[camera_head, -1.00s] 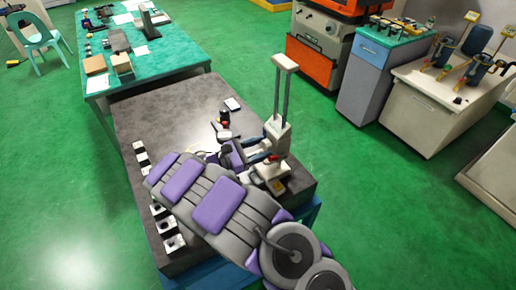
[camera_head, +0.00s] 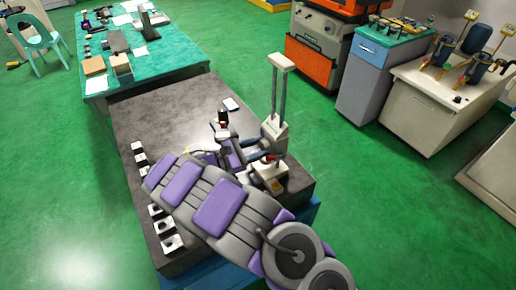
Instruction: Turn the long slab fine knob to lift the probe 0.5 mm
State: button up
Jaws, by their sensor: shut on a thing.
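The pale grey measuring stand (camera_head: 274,128) with its tall twin-post column stands upright at the right edge of the dark slab table (camera_head: 180,112). My gripper (camera_head: 263,156) is at the lower part of the stand, with its dark fingers against it beside a small red part (camera_head: 269,158). The fingers are shut on the fine knob, which is too small and too covered by them to make out. My grey and purple arm hides much of the slab's front. The probe tip and any scale reading cannot be made out.
A row of small black and white blocks (camera_head: 140,155) runs along the slab's left edge. A small dark and red device (camera_head: 222,118) and a white block (camera_head: 232,103) lie behind my gripper.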

jog(key=m+b, duration=0.2)
jog(key=m, duration=0.2)
jog(key=shift+y, duration=0.3)
jog(key=m+b, duration=0.3)
jog(key=shift+m+b, duration=0.4)
jog(key=shift+m, duration=0.3)
jog(key=o, duration=0.8)
jog(key=shift+a, duration=0.3)
jog(key=shift+r, duration=0.1)
